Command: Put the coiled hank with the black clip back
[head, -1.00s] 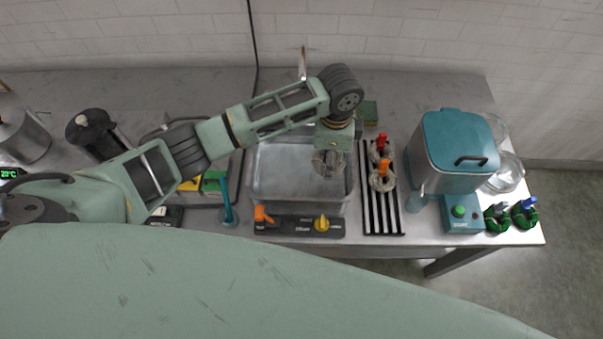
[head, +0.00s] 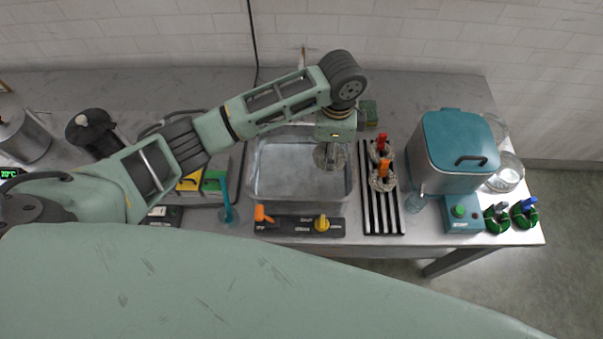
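My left gripper (head: 333,143) points down over the metal basin (head: 262,205), near its right side. It seems shut on a grey coiled hank (head: 330,157), which hangs above the basin floor. A black clip on this hank cannot be made out; the gripper covers its top. To the right, a black slatted rack (head: 383,222) holds a grey hank with a red clip (head: 382,142) and a grey hank with an orange clip (head: 383,171). The front part of the rack is bare. My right gripper is not in view.
A teal-lidded tank (head: 455,150) and glass jars (head: 508,172) stand right of the rack. Green hanks with a grey clip (head: 497,217) and a blue clip (head: 524,212) lie at the right front. A knob panel (head: 298,227) lies before the basin.

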